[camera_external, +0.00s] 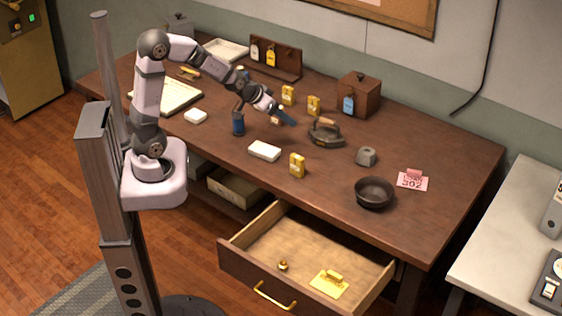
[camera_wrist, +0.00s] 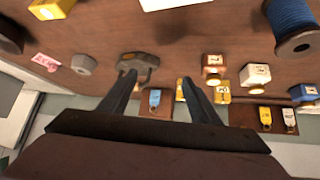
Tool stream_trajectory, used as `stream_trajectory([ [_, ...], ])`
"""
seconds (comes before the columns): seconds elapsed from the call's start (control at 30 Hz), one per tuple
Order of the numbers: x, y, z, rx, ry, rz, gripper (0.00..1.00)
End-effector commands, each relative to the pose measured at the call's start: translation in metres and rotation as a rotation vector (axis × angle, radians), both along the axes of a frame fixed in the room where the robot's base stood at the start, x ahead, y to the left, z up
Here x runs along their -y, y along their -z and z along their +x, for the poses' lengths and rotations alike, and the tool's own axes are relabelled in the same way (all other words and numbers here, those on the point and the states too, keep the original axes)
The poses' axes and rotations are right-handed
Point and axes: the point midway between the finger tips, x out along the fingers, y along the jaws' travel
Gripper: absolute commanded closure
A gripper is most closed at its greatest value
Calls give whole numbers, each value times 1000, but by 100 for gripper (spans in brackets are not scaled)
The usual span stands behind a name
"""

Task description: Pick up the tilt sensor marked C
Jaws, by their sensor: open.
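Several small boxy parts with pale marked faces lie on the table, but I cannot read which one bears C. Yellow ones are a front part (camera_external: 297,166), a back-left part (camera_external: 288,95) and a back-right part (camera_external: 313,105). My gripper (camera_external: 287,117) is open and empty above the table, left of the flat iron (camera_external: 325,133). It also shows in the wrist view (camera_wrist: 158,80).
A blue spool (camera_external: 238,124) stands left of my gripper, with a white block (camera_external: 264,150) in front. A brown box (camera_external: 358,96) and tag rack (camera_external: 277,65) stand behind. A dark bowl (camera_external: 375,194) is at right. The front drawer (camera_external: 246,275) is open.

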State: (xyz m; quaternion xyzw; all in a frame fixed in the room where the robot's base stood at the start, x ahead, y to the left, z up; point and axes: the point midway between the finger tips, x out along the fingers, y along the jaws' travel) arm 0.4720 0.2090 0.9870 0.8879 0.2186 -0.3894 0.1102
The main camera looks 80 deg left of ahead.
Motion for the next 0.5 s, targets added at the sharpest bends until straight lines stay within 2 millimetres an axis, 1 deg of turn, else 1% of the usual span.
stream_trajectory([
  [0.03,-34,4,3,54,-64,35,42],
  [0.07,-52,2,4,91,-97,60,42],
  [0.1,-76,-1,4,135,-138,95,42],
  [0.17,-109,-5,2,196,-199,147,42],
  [0.2,-129,-8,-2,231,-236,180,42],
  [0.3,-171,-16,-14,303,-313,258,42],
  [0.37,-191,-20,-22,336,-351,302,42],
  [0.4,-185,-5,-19,326,-339,290,42],
  [0.5,-184,12,-18,329,-335,291,42],
])
